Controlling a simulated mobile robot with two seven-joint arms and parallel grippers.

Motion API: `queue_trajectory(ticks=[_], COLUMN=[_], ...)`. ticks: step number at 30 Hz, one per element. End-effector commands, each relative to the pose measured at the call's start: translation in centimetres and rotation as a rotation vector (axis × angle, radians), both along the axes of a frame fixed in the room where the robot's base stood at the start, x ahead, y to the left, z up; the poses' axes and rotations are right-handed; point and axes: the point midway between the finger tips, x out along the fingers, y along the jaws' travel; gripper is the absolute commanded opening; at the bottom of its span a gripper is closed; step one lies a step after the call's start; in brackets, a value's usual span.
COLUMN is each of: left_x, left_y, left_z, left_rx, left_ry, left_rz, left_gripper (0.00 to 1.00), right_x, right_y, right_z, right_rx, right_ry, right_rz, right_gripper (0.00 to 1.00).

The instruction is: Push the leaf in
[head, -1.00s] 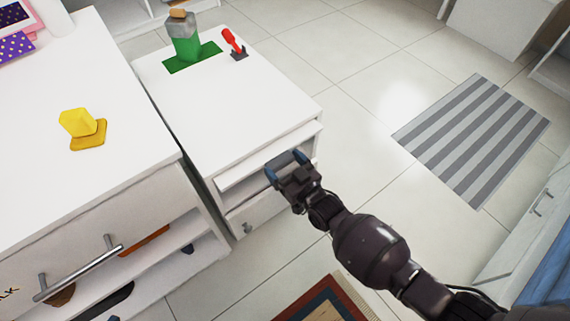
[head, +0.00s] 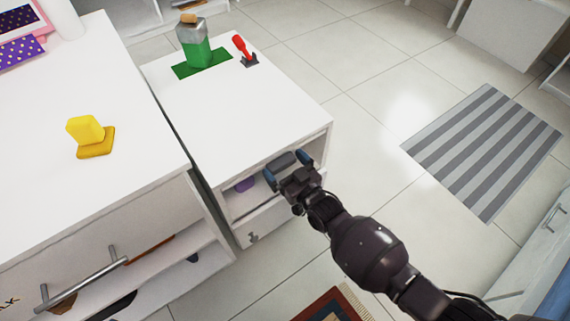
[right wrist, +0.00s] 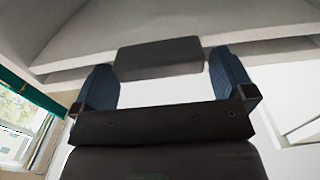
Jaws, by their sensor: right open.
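The leaf belongs to the small white cabinet (head: 255,110). It no longer juts out from the front under the cabinet top in the head view, and its front edge is hard to tell from the cabinet's. A dark grey block (head: 283,161), which looks like a handle, sits between the fingers of my right gripper (head: 287,168). The block also shows in the right wrist view (right wrist: 160,58), below a pale overhanging surface. The right gripper is open, its blue fingers apart on either side of the block, at the cabinet's front. My left gripper is not in view.
A purple thing (head: 244,185) lies in the open compartment below. A larger white unit (head: 120,150) with a yellow object (head: 88,133) is at left. The tiled floor at right is clear around a striped rug (head: 485,150).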

Motion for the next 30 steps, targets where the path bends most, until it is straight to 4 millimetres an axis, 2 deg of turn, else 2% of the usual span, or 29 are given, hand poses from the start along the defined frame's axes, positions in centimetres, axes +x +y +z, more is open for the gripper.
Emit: queue_trajectory(ticks=[5,19,24,30], left_x=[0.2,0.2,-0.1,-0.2], left_y=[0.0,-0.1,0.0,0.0], left_z=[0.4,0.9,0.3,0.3], left_rx=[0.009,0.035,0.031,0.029], left_ry=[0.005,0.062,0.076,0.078], left_rz=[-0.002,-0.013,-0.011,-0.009], left_gripper=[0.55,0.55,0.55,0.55], right_x=[-1.3,-7.3,-8.3,-8.5], right_y=[-1.1,-5.4,-6.0,-6.1], right_z=[0.3,0.3,0.2,0.1], right_rx=[-0.002,-0.001,0.000,0.000], right_ry=[-0.002,-0.004,-0.001,0.000], right_rz=[-0.001,0.001,0.001,0.002], right_gripper=[1.00,1.00,1.00,1.00])
